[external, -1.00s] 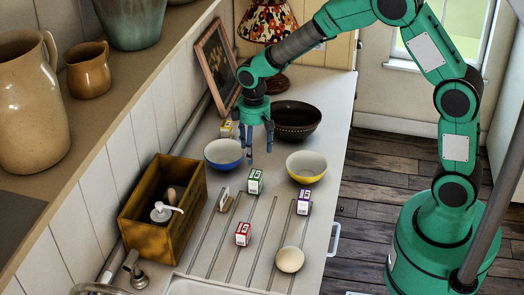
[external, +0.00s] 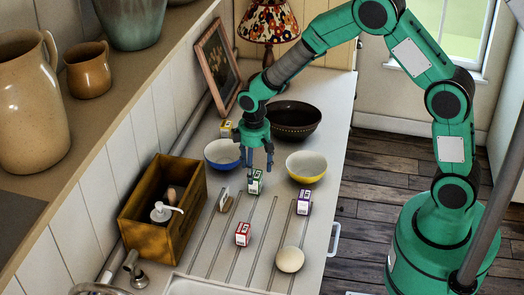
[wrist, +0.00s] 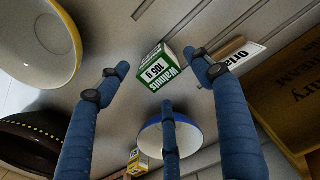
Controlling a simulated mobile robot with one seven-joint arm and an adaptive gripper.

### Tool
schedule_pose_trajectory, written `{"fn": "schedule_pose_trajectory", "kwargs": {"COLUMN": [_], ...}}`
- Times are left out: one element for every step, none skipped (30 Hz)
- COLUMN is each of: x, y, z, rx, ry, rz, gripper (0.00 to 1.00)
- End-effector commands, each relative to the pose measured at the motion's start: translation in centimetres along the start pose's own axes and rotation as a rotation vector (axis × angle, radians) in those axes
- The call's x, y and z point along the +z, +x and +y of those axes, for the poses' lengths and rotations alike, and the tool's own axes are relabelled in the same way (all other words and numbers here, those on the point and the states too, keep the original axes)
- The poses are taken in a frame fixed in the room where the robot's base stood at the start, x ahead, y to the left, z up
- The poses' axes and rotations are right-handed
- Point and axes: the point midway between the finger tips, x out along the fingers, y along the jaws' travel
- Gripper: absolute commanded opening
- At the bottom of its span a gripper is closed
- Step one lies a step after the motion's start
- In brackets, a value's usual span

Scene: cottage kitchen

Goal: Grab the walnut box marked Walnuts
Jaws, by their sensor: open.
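The walnut box (external: 256,182) is a small green and white carton standing on the counter, below my gripper in the external view. In the wrist view the word "Walnuts" reads on the box (wrist: 153,72), which shows between my spread blue fingers. My gripper (external: 259,168) is open, points down and holds nothing. In the wrist view the fingertips of my gripper (wrist: 158,66) lie around the box's outline. One finger partly covers the box in the external view. I cannot tell the exact height of the fingertips above it.
A blue bowl (external: 222,153) and a yellow bowl (external: 306,166) stand close by, with a dark bowl (external: 294,120) behind. A purple box (external: 303,202), a red box (external: 243,234), a yellow box (external: 226,127) and a small label stand (external: 225,200) are around. A wooden crate (external: 150,235) stands left.

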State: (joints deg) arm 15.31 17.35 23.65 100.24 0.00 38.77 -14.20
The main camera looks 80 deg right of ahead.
Motion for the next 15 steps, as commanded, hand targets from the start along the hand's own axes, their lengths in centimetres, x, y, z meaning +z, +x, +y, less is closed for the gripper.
{"fn": "schedule_pose_trajectory", "kwargs": {"x": [0.00,0.01,0.00,0.00,0.00,0.00,0.00,0.00,0.00,0.00,0.01,0.02,0.04,0.05,0.07], "y": [0.14,0.19,0.20,0.20,0.20,0.19,0.19,0.18,0.18,0.19,0.23,0.32,0.44,0.60,0.88], "z": [0.00,0.00,0.00,0.00,0.00,0.00,0.00,0.00,0.00,0.00,0.00,0.00,0.01,0.01,0.02], "rx": [0.000,0.000,0.000,0.000,0.000,0.000,0.000,0.000,0.000,0.000,0.000,0.000,0.000,0.000,0.000], "ry": [0.000,0.000,0.000,0.000,0.000,0.000,0.000,0.000,0.000,0.000,0.000,0.000,0.000,0.000,0.000], "rz": [0.000,0.000,0.000,0.000,0.000,0.000,0.000,0.000,0.000,0.000,0.000,-0.001,-0.001,-0.001,-0.001], "gripper": [0.66,0.66,0.66,0.66,0.66,0.66,0.66,0.66,0.66,0.66,0.66,0.66,0.66,0.66,0.66]}}
